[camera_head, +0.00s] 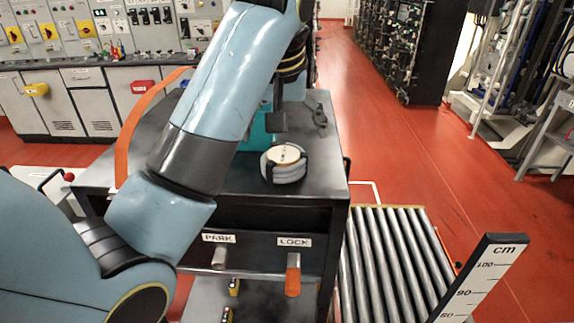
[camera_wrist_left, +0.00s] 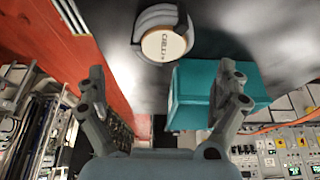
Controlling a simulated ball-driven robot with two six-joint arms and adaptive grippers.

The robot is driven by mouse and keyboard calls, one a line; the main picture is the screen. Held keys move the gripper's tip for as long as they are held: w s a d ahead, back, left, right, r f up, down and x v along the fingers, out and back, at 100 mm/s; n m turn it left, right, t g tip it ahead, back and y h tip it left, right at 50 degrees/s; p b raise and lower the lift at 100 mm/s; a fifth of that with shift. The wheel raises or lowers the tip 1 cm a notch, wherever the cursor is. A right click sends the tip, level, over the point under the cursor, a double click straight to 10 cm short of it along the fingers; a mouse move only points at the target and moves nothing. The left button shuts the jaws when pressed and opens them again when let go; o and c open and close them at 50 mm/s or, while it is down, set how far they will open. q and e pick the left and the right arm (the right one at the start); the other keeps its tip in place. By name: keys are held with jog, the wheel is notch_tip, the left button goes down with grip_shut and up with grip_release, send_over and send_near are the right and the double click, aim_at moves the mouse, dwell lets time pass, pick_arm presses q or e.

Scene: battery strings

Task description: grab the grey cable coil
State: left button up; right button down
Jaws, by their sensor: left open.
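The grey cable coil (camera_head: 289,176) lies on the dark cart top (camera_head: 235,178), near its front right part. It has a pale round disc with lettering on top and dark bands around it. In the left wrist view the coil (camera_wrist_left: 157,17) is at the top centre, beyond the fingertips. My left gripper (camera_head: 277,120) is above and behind the coil in the head view, partly hidden by my arm. In the left wrist view its fingers (camera_wrist_left: 163,76) are spread wide and hold nothing. My right gripper is not in view.
A teal box (camera_head: 256,133) stands on the cart behind the coil; one finger overlaps it in the left wrist view (camera_wrist_left: 188,90). A small dark object (camera_head: 320,116) lies at the cart's right edge. A roller conveyor (camera_head: 395,262) and a cm scale (camera_head: 482,275) are at right.

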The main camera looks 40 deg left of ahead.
aim_at(283, 155)
pick_arm(q)
jog(key=x, duration=0.3)
jog(key=shift+a+f, duration=0.25)
jog(key=shift+f, duration=0.1)
jog(key=p+x, duration=0.2)
jog(key=x, duration=0.3)
jog(key=shift+s+f, duration=0.1)
jog(key=shift+s, duration=0.05)
jog(key=shift+f, duration=0.15)
jog(key=c, duration=1.2)
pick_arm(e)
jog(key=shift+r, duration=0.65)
